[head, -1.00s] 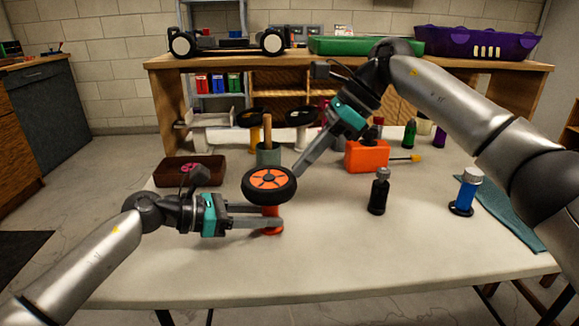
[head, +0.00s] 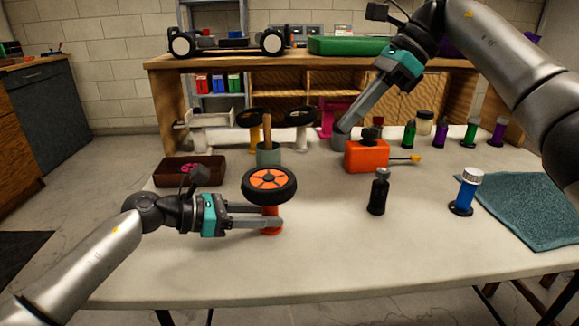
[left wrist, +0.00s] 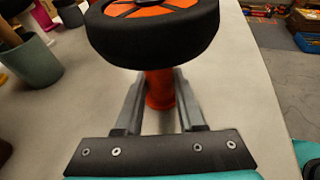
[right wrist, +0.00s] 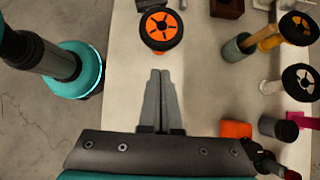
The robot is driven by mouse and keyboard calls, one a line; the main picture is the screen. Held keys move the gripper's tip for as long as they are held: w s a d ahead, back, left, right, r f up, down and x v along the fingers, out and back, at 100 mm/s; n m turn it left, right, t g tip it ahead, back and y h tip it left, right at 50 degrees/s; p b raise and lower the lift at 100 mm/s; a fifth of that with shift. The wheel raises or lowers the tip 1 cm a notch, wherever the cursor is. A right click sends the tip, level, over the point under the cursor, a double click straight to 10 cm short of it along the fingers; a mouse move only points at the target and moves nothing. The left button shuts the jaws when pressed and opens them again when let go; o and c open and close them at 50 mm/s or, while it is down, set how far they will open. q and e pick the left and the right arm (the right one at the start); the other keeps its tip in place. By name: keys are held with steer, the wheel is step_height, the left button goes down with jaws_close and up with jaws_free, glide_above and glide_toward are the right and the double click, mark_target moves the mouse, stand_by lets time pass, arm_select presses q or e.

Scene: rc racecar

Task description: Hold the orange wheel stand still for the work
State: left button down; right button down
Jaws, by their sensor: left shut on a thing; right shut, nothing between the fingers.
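The orange wheel stand (head: 271,221) stands upright on the white table with a black-tyred, orange-hubbed wheel (head: 285,194) on top. My left gripper (head: 278,216) is shut on the stand's post from the left, below the wheel. In the left wrist view the orange post (left wrist: 160,90) shows between the two fingers, under the wheel (left wrist: 155,35). My right gripper (head: 342,130) is shut and empty, raised over the back of the table beyond the wheel. In the right wrist view its fingers (right wrist: 160,75) are together, and the wheel (right wrist: 161,29) is apart from them.
A grey-green cup (head: 268,155) with a wooden handle stands behind the wheel. An orange can (head: 366,156), a dark bottle (head: 378,195), a blue stand (head: 465,193) and a teal towel (head: 530,215) are on the right. A brown box (head: 188,170) is at left. The front is clear.

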steer(key=shift+v, duration=1.45)
arm_select(q)
steer(key=shift+c, duration=2.2)
jaws_free()
steer(key=v, duration=1.2)
steer(key=shift+s, duration=0.15)
arm_select(e)
steer(key=shift+s, duration=0.1)
